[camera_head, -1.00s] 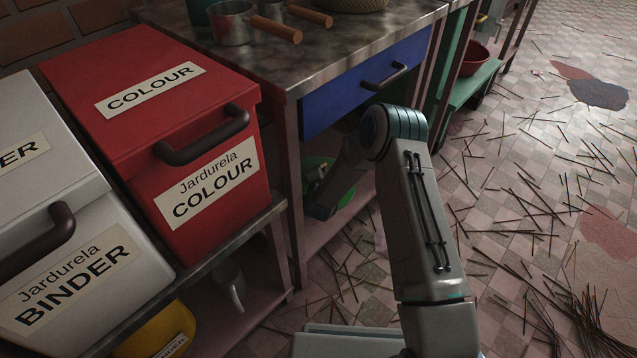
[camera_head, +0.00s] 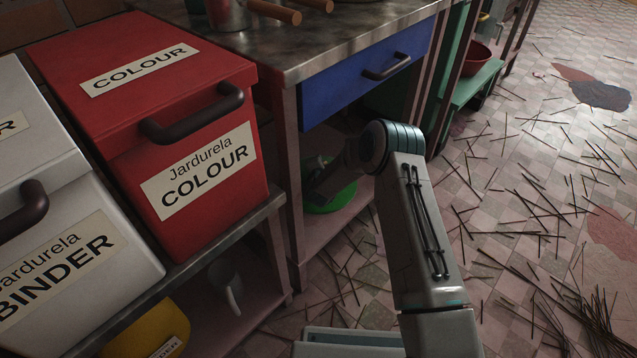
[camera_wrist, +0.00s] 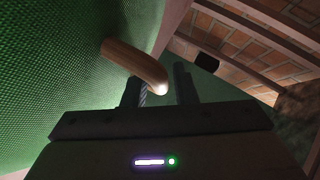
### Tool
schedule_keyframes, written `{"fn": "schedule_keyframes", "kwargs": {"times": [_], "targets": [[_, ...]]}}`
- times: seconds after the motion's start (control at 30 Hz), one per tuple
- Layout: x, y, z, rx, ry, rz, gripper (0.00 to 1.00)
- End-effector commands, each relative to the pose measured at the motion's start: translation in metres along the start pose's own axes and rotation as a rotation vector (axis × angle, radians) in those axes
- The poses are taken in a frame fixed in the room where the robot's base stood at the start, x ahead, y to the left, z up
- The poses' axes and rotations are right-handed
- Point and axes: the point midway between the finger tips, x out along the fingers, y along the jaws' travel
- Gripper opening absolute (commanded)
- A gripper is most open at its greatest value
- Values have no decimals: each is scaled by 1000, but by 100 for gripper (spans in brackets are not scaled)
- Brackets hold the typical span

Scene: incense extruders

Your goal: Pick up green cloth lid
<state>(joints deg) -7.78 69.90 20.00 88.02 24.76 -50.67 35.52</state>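The green cloth lid (camera_wrist: 55,85) fills the left of the wrist view as a woven green surface. A rounded wooden handle (camera_wrist: 135,64) sticks out from it. My gripper (camera_wrist: 160,88) is open, its two dark fingers apart. The handle's tip shows at the gap between them, close to the left finger; I cannot tell whether it is inside the grip. In the head view a green round thing (camera_head: 334,200) is on the low shelf under the worktable, partly hidden by my arm. My fingertips are hidden there.
The worktable (camera_head: 330,45) with a blue drawer (camera_head: 365,78) overhangs my arm. A red COLOUR box (camera_head: 190,190) and a white BINDER box (camera_head: 85,270) stand at left. A table leg (camera_head: 287,170) is close to my wrist. Sticks litter the open floor at right.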

Motion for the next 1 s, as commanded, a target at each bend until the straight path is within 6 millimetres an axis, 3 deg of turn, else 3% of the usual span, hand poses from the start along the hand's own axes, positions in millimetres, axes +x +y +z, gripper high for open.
{"fn": "schedule_keyframes", "kwargs": {"times": [0.07,0.17,0.53,0.77,0.93,1.0], "targets": [[0,0,0,0,0,0,25],[0,0,0,0,0,0,0],[-1,-2,-1,0,0,-1,0],[-8,-18,-8,0,0,-2,0],[-19,-41,-19,0,0,-1,0],[-27,-37,-36,1,3,3,0]]}}
